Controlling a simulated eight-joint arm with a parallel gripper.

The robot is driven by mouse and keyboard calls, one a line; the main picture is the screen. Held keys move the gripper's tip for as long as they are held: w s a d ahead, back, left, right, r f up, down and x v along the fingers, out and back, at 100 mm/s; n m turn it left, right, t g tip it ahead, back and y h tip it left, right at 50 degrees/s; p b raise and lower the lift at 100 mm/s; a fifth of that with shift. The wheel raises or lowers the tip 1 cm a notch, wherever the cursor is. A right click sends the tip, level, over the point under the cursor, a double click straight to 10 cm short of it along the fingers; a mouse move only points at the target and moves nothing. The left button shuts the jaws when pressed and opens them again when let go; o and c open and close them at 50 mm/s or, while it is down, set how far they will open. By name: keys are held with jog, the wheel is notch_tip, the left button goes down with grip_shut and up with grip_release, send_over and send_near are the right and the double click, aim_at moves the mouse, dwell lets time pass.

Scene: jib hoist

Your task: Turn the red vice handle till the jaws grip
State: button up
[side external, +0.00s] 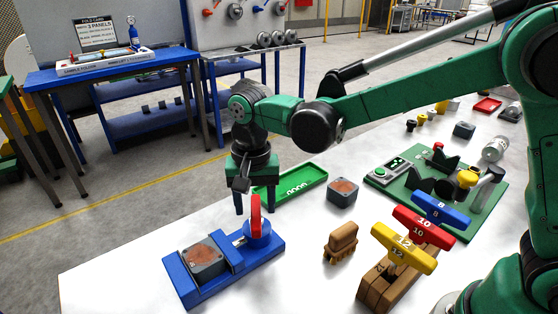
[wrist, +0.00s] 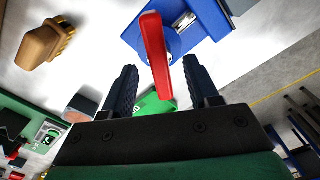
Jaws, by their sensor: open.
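The blue vice (side external: 222,270) stands near the front left of the white table. A grey block with a brown top (side external: 204,258) sits in it, between its jaws as far as I can see. In the wrist view, my gripper's two dark fingers (wrist: 160,88) stand on either side of the red handle (wrist: 155,55), with a gap on both sides. The blue vice (wrist: 195,20) lies beyond it.
A green tray (side external: 290,186), a grey block (side external: 342,191) and a brown brush (side external: 341,242) lie to the right of the vice. Numbered T-handles (side external: 418,232) stand in a wooden rack further right. A green fixture board (side external: 470,225) is behind them. The table's front left is clear.

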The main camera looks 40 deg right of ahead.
aim_at(256, 210)
jog(key=shift+f, duration=0.65)
grip_shut()
jog(key=shift+m, duration=0.6)
grip_release()
jog(key=shift+r, duration=2.85)
